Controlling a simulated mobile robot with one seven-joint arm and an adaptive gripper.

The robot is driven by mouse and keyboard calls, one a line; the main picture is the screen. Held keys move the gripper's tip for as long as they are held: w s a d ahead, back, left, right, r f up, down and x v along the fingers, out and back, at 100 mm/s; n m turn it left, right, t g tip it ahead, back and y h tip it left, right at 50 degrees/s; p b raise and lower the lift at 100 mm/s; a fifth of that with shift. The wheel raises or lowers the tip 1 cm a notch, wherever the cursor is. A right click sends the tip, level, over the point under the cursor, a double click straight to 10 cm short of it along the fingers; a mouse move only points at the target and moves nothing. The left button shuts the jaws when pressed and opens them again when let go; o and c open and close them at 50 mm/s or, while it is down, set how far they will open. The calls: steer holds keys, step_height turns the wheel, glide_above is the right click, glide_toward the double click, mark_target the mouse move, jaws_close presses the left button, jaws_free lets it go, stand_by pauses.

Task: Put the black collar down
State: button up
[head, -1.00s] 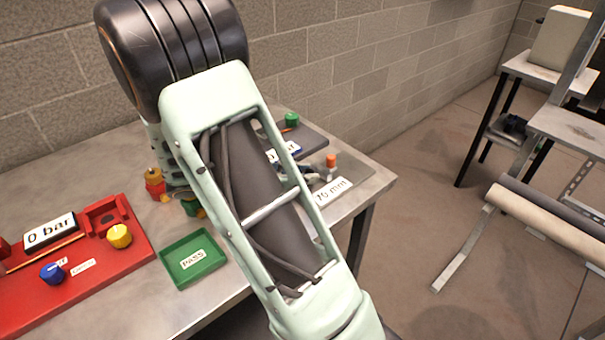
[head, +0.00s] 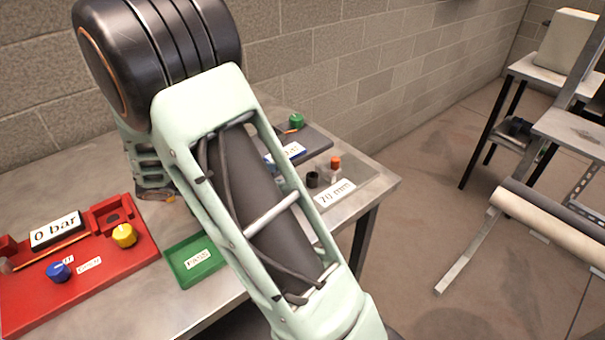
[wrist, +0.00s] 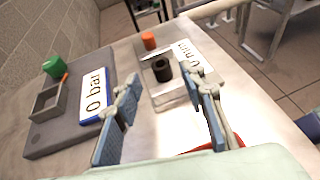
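The black collar (head: 312,179) stands upright on a pale plate (head: 355,190) at the right end of the workbench, beside an orange-topped piece (head: 335,163). In the wrist view the collar (wrist: 162,69) stands beyond my fingertips, apart from them, with its dark bore showing on top. My gripper (wrist: 168,88) is open, with its two blue-padded fingers wide apart and nothing between them. In the head view my arm hides the gripper.
A label ending in "mm" (head: 334,193) lies beside the collar. A grey block (wrist: 75,120) has a green knob and a "0 bar" label. A green tray (head: 182,264) and a red board (head: 90,295) with knobs are at the left. The bench edge is close on the right.

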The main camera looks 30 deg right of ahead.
steer(key=v, duration=0.6)
steer(key=shift+a, duration=0.15)
